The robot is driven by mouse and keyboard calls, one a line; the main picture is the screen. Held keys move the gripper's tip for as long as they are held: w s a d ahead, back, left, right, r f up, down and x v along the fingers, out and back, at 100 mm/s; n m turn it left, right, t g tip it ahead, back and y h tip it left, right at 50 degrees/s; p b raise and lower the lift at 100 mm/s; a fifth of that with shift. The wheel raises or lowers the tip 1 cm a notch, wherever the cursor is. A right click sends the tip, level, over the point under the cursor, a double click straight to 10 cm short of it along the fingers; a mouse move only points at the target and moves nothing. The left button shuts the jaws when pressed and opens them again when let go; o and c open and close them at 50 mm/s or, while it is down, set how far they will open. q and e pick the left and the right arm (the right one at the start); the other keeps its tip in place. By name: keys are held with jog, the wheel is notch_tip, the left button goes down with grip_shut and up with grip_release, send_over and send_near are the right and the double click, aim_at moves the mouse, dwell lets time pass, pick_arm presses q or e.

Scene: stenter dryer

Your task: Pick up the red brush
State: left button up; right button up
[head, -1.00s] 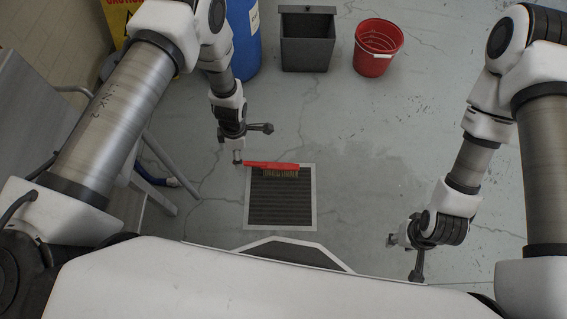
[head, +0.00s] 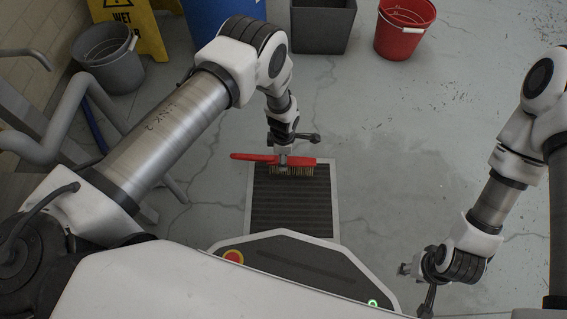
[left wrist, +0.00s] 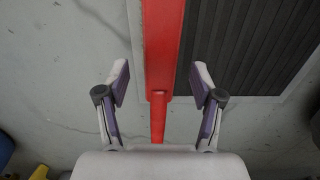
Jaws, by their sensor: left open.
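The red brush (head: 252,157) lies across the far edge of the dark grate panel, its handle pointing left and its tan bristles showing on the near side. My left gripper (head: 283,160) is at the brush from above, near its middle. In the left wrist view the red brush (left wrist: 162,40) runs between the two spread fingers of my left gripper (left wrist: 160,82), with gaps on both sides. My right gripper (head: 405,270) is low at the right, away from the brush, and its finger opening is not clear.
The dark grate panel (head: 290,213) has a pale frame. A red bucket (head: 402,32), a grey bin (head: 322,28), a blue drum (head: 210,12), a yellow wet-floor sign (head: 140,30) and a grey bucket (head: 108,58) stand behind. Clear floor lies right of the panel.

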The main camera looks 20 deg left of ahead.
pick_arm(q)
notch_tip(320, 180, down, 3)
jog(key=shift+r, duration=0.3)
jog(key=shift+c, duration=0.4)
grip_shut()
jog(key=shift+r, duration=0.15)
